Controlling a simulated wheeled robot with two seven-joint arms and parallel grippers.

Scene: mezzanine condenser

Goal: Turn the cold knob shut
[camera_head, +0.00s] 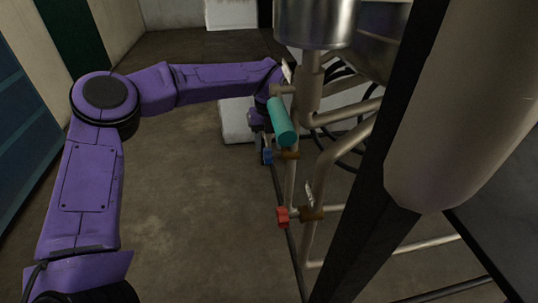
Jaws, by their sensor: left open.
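The blue knob (267,157), which looks like the cold one, sits on a brass valve (289,155) on the upper pipe run. A red knob (283,216) sits on a second brass valve (312,213) lower down. My left gripper (264,148) points down at the blue knob, with its fingers at or just behind it. It is open; the fingers are small and partly hidden, so I cannot tell whether they touch the knob. My right gripper is out of view.
A dark post (378,200) blocks the right side. A white box (236,122) stands behind the gripper. The floor (190,220) at left is clear.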

